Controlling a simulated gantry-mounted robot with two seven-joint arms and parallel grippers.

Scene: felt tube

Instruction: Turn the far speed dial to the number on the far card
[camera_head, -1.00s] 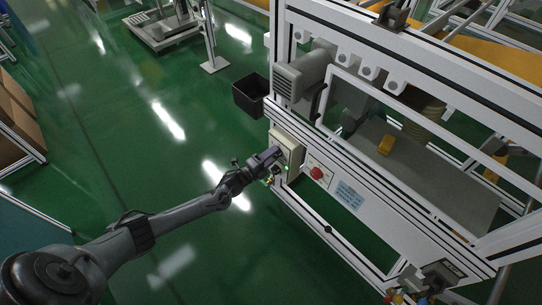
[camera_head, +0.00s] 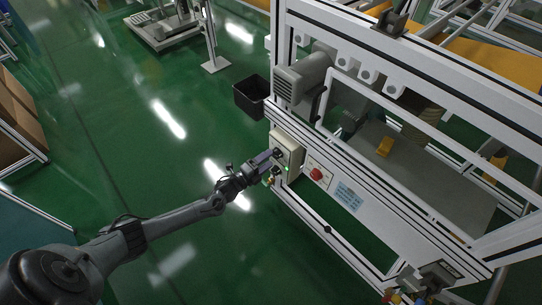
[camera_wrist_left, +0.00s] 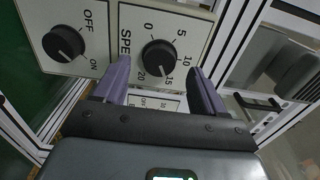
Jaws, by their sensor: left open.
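The far control box (camera_head: 289,148) is a pale box on the white machine frame. In the left wrist view its speed dial (camera_wrist_left: 159,57) is a round black knob on a scale from 0 to 20, with its white mark towards 15. My left gripper (camera_head: 269,159) is at the box face; in the wrist view its fingers (camera_wrist_left: 162,88) are open on both sides below the dial, with nothing between them. I cannot tell whether they touch it. No card number is readable. My right gripper is not in view.
A red button (camera_head: 317,174) is on the frame right of the box. A black bin (camera_head: 251,95) stands behind on the green floor. Open floor lies left of the machine.

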